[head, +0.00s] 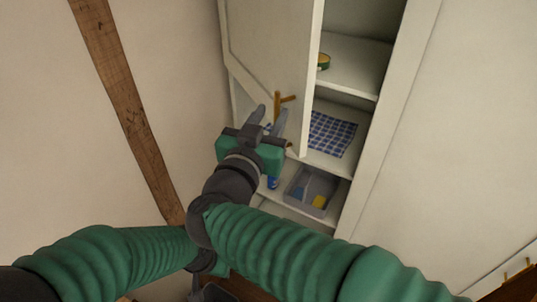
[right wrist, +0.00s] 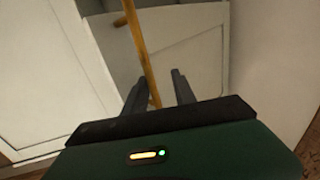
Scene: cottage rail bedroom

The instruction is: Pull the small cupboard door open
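The cream cupboard door (head: 268,45) stands swung open to the left, and the shelves inside show. Its wooden handle (head: 278,104) is on the door's free side and also shows in the right wrist view (right wrist: 137,38). My right gripper (head: 270,118) is at the handle, over the lower part of the door. In the right wrist view its two fingers (right wrist: 158,88) are spread, with the handle bar showing between them and gaps on both sides. My left gripper (head: 210,290) is low in the head view, dark and mostly hidden behind my arms.
Inside the cupboard (head: 345,60) are a small tin (head: 323,61), a blue checked cloth (head: 331,134), a grey tray (head: 311,191) with blue and yellow items, and a blue object (head: 272,183). A wall with a wooden beam (head: 125,100) is on the left.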

